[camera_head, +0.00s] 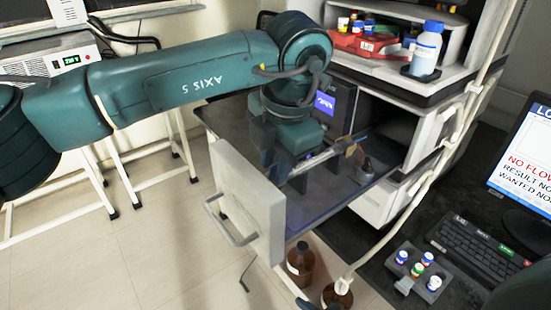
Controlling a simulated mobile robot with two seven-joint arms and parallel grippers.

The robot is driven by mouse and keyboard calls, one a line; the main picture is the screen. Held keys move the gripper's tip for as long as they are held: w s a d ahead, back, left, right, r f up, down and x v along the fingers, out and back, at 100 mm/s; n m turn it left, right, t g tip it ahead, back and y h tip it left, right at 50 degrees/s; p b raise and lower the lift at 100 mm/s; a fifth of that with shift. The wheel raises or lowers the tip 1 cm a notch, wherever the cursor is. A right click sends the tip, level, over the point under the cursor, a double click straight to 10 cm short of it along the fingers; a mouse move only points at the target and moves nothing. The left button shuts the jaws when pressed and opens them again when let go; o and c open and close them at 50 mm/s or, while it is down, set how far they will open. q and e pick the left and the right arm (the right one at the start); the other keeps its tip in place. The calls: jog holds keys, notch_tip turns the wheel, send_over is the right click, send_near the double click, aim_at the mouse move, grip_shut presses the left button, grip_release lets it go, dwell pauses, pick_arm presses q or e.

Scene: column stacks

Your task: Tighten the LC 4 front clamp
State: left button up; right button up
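My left arm reaches in from the left, and its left gripper (302,170) points down into the open bay of the instrument stack, behind the pale open door (250,200). A thin light rod or column (322,157) lies at a slant beside the fingers, with a blue part and a small orange-brown piece (350,148) toward its right end. I cannot make out which part is the front clamp. The fingertips are dark and partly hidden, so I cannot tell whether they touch the rod or are closed. My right gripper does not show.
A small dark bottle (365,170) stands in the bay. Brown bottles (300,262) stand below the door. A white hose (420,190) hangs along the stack's right side. A vial rack (415,272), keyboard (480,250) and monitor (525,165) reading "NO FLOW" are at right.

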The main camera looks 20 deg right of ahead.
pick_arm(q)
grip_shut()
dwell(0.3)
